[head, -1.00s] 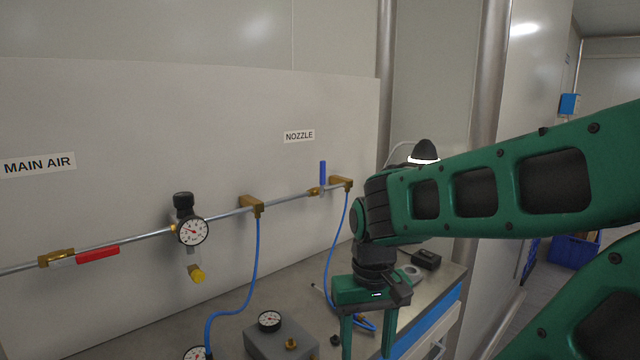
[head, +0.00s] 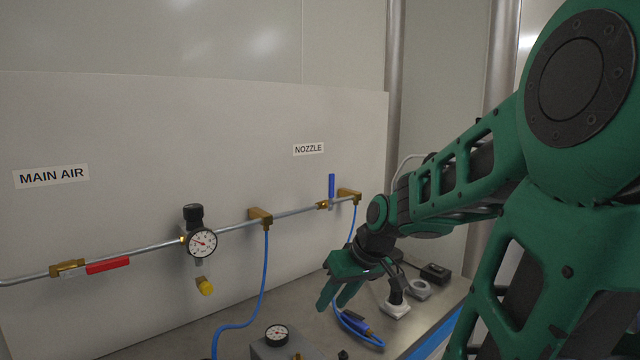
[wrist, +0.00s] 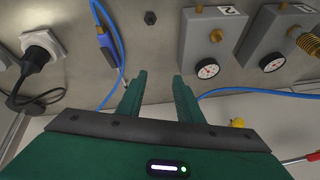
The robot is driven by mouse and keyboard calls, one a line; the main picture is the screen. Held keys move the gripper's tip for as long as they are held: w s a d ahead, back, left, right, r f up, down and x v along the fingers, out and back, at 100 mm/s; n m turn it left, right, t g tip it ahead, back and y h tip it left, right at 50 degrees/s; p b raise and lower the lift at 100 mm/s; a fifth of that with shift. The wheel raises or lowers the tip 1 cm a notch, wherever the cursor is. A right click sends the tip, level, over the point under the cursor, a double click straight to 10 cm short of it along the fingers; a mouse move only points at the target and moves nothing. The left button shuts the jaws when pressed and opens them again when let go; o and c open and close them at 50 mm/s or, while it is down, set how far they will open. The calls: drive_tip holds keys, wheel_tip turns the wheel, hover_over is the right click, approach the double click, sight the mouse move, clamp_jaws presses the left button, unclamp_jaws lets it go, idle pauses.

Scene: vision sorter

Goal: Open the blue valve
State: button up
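The blue valve handle (head: 332,187) stands upright on the pipe, under the NOZZLE label (head: 308,149), with a brass body at its foot. My gripper (head: 333,305) is in front of and below the valve, over the bench, pointing down and to the left, apart from the handle. In the wrist view my gripper (wrist: 158,84) has its two green fingers spread, with only bench surface between them. The blue valve does not show in the wrist view.
A red handle (head: 108,265) lies along the pipe under MAIN AIR. A gauge (head: 202,243) hangs mid-pipe, with a yellow-capped fitting (head: 205,286) below. Blue hoses (head: 265,285) drop to the bench. Grey gauge boxes (wrist: 212,50) and a blue tool (wrist: 108,42) lie on the bench.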

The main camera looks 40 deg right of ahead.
drive_tip(key=w+d+r+n+t, duration=0.2)
drive_tip(key=w+d+r+t, duration=0.5)
drive_tip(key=w, duration=0.4)
drive_tip(key=t, duration=0.5)
approach(331, 192)
drive_tip(key=w+r, duration=0.3)
drive_tip(key=w, duration=0.1)
drive_tip(key=shift+h, duration=0.4)
drive_tip(key=w, duration=1)
drive_tip(key=shift+w, duration=0.3)
drive_tip(key=shift+d, duration=0.1)
drive_tip(key=shift+c, duration=0.4)
clamp_jaws()
